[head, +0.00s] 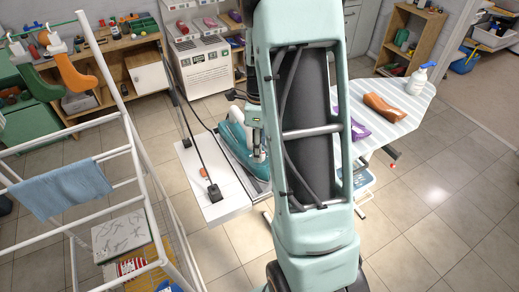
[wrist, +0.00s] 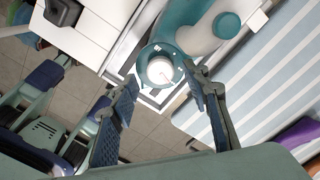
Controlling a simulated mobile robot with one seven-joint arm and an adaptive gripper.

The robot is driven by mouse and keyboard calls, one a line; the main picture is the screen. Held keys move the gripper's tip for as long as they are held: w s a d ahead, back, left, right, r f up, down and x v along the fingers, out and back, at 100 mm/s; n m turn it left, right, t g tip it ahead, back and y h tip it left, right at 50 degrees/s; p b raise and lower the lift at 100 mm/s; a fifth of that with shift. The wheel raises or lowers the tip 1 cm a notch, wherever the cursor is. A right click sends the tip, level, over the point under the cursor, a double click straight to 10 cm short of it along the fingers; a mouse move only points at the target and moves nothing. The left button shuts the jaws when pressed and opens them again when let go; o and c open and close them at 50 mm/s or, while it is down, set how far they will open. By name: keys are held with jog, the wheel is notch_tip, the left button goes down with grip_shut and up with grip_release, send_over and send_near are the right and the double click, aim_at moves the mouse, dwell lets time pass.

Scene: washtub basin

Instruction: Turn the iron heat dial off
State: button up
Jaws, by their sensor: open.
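The iron (head: 236,150) is teal and rests on the end of the ironing board, partly hidden by my arm in the head view. In the wrist view the iron (wrist: 190,42) shows from above, with a round white dial (wrist: 160,73) set in a teal collar. A small reddish mark shows on the dial. My gripper (wrist: 160,76) is open, its two dark pads on either side of the dial in this view. I cannot tell whether either finger touches it. In the head view my gripper is mostly hidden behind the arm.
The striped ironing board (head: 408,122) carries a brown shoe-like item (head: 392,107), a purple item (head: 359,129) and a spray bottle (head: 417,79). A white side shelf (head: 208,186) holds a black plug and cord. A white drying rack (head: 135,150) stands at left.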

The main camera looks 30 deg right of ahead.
jog(key=shift+f, duration=1.05)
jog(key=c, duration=1.2)
jog(key=shift+o, duration=0.2)
